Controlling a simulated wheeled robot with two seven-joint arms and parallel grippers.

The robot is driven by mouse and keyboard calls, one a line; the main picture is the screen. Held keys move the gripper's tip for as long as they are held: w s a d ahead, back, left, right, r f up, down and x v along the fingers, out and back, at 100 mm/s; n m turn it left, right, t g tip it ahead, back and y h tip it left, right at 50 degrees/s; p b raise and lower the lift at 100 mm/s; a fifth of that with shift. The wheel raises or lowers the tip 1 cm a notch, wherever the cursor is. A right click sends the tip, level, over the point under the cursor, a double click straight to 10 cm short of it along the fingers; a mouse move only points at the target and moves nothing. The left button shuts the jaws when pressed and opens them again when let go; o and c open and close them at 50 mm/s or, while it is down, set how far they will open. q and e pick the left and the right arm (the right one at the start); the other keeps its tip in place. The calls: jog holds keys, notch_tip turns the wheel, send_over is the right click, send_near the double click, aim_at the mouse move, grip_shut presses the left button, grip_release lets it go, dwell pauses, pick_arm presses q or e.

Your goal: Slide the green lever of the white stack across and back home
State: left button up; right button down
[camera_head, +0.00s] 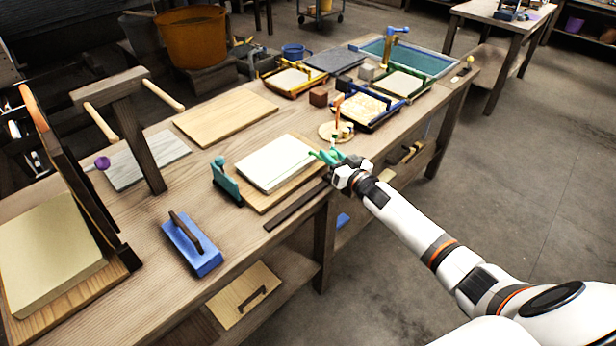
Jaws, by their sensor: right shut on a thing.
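The white stack (272,160) lies flat on a wooden board (262,203) near the front edge of the bench. The green lever (324,156) shows at the right end of the stack. My right gripper (338,166) is shut on it, and its fingers hide part of the lever. A thin green line runs along the right side of the stack's top. My left gripper is not in view.
A teal upright piece (226,184) stands left of the stack. A round wooden plate (337,131) with small pieces lies just behind my gripper. A blue float (191,244) lies front left. A bare wooden board (225,114) lies behind the stack.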

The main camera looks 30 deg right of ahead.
jog(key=d+b, duration=0.1)
jog(key=d, duration=0.1)
jog(key=w+d, duration=0.1)
jog(key=d, duration=0.1)
jog(key=w+d+b, duration=0.1)
jog(key=d, duration=0.1)
jog(key=shift+w+d+f+b, duration=0.1)
jog(key=shift+w+d+b, duration=0.1)
jog(key=shift+d+b, duration=0.1)
jog(key=shift+w+d, duration=0.15)
jog(key=shift+d, duration=0.3)
jog(key=shift+r, duration=0.2)
jog(key=shift+d, duration=0.1)
jog(key=c, duration=1.5)
grip_release()
jog(key=o, duration=0.3)
jog(key=shift+o, duration=0.4)
jog(key=shift+d+f, duration=0.1)
jog(key=shift+f, duration=0.05)
